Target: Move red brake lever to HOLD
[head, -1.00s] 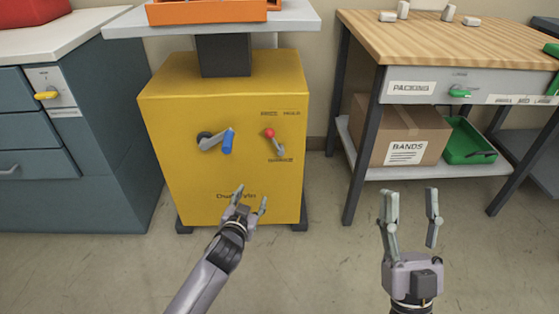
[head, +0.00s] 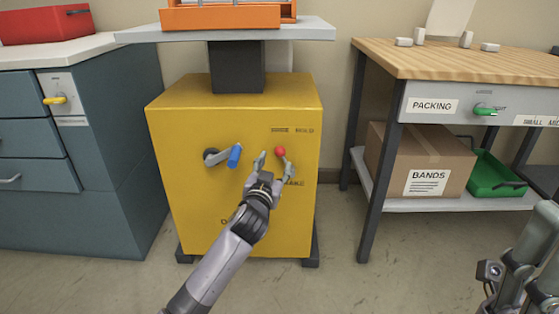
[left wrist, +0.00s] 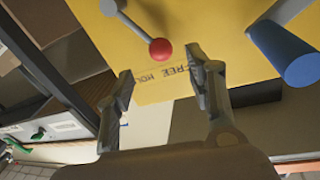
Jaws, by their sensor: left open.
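The red brake lever shows as a red ball knob (head: 280,151) on the front of the yellow cabinet (head: 210,120). A printed label reading HOLD at its right end is above the knob. In the left wrist view the red knob (left wrist: 160,49) sits on a grey arm, just beyond the fingertips. My left gripper (head: 275,163) is open in front of the cabinet, its fingers on either side of and below the knob, with nothing held. The lever's lower part is hidden behind the gripper in the head view. My right gripper (head: 520,262) is cut off at the lower right edge.
A blue-handled lever (head: 235,156) is on the same cabinet, left of my left gripper. An orange tray (head: 225,17) stands on the shelf above. A packing bench (head: 450,60) with a cardboard box (head: 400,158) is at the right. Open floor lies between.

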